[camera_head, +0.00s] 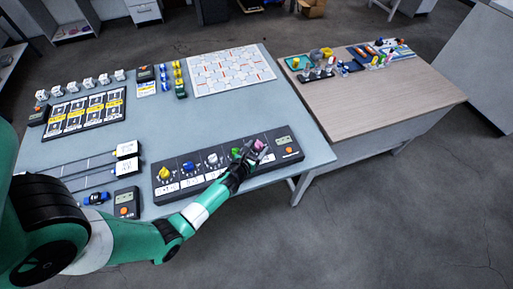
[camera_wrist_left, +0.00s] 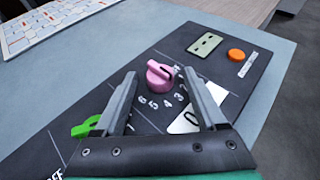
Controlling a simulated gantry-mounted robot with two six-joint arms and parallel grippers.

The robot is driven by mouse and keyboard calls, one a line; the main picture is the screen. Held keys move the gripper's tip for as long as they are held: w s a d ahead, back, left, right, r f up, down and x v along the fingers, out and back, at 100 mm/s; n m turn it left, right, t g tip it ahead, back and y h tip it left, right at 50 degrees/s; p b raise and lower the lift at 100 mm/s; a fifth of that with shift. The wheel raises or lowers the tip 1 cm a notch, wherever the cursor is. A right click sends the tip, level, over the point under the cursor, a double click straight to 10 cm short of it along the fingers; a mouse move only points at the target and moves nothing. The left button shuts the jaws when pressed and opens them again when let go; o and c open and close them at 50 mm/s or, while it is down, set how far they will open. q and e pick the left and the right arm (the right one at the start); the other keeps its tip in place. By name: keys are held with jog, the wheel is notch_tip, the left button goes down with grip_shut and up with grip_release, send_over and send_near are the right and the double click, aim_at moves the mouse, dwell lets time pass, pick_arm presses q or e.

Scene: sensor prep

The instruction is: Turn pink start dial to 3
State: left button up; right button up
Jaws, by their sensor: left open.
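The pink start dial (camera_wrist_left: 160,74) sits on the dark control panel (camera_wrist_left: 110,75), with printed numbers around it and a white label below. In the head view the pink dial (camera_head: 259,146) is near the panel's right end. My left gripper (camera_wrist_left: 166,92) is open, with its two fingers apart on either side of the area just below the dial. It holds nothing. In the head view my left gripper (camera_head: 243,165) reaches over the panel beside the pink dial and partly covers the green dial (camera_wrist_left: 86,127). I cannot tell whether a finger touches the pink dial. My right gripper does not show.
An orange button (camera_wrist_left: 236,55) and a small display (camera_wrist_left: 205,44) are on the panel right of the dial. Yellow (camera_head: 165,173), blue (camera_head: 188,166) and white (camera_head: 213,158) dials stand to the left. A white grid board (camera_head: 230,70) lies behind, with clear tabletop between.

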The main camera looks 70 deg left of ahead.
pick_arm(q)
jog(key=shift+s+d+r, duration=0.15)
jog(key=shift+r, duration=0.05)
jog(key=p+v, duration=0.3)
jog(key=v, duration=0.7)
jog(key=shift+d, duration=0.1)
jog(key=shift+s+d+r, duration=0.15)
jog(key=shift+s+d, duration=0.15)
jog(key=shift+s, duration=0.1)
